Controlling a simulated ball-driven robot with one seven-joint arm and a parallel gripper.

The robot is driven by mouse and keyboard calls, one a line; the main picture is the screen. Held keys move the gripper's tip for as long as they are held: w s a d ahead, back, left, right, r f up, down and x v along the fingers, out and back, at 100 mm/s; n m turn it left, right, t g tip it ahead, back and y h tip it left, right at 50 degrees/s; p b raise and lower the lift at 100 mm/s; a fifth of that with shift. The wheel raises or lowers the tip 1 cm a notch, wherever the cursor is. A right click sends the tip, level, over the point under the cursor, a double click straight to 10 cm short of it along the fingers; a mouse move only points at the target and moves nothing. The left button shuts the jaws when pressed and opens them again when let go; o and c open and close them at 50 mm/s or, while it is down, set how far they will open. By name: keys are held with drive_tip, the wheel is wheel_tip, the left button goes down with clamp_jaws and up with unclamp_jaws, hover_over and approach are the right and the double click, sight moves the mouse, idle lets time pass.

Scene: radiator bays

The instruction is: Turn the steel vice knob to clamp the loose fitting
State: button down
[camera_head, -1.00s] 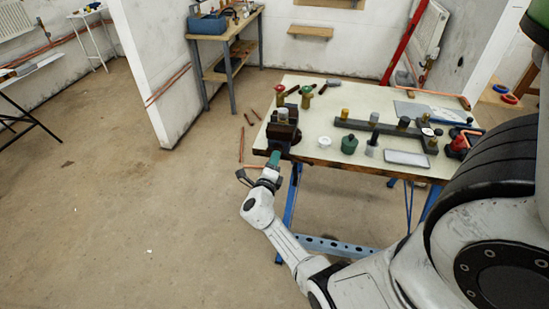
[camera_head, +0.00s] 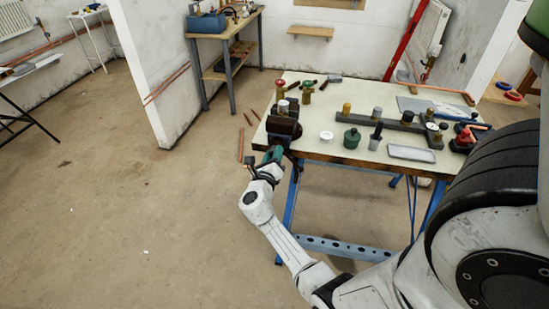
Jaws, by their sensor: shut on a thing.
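The dark vice (camera_head: 284,125) stands at the near left corner of the pale worktable. A small pale fitting (camera_head: 283,106) stands upright at the top of the vice, between or beside its jaws; I cannot tell which. My gripper (camera_head: 268,157) is at the front of the vice, just off the table's near edge. It is shut on the vice knob, which is mostly hidden by the gripper and its green-teal part. How far the vice jaws are apart is too small to tell.
The floor left of the table is mostly clear, with copper pipe pieces nearby.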

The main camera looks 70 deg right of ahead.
drive_tip(key=m+b, duration=0.6)
drive_tip(key=m, duration=0.1)
drive_tip(key=m+b, duration=0.6)
drive_tip(key=m, duration=0.1)
drive_tip(key=m+b, duration=0.7)
drive_tip(key=shift+f, duration=0.3)
drive_tip(key=c, duration=1)
unclamp_jaws()
drive_tip(key=shift+a+r, duration=0.1)
drive_tip(key=shift+r, duration=0.2)
drive_tip(key=shift+o, duration=0.2)
drive_tip(key=a+p, duration=0.1)
drive_tip(key=a, duration=0.5)
drive_tip(key=shift+s+a, duration=0.3)
drive_tip(key=shift+a, duration=0.1)
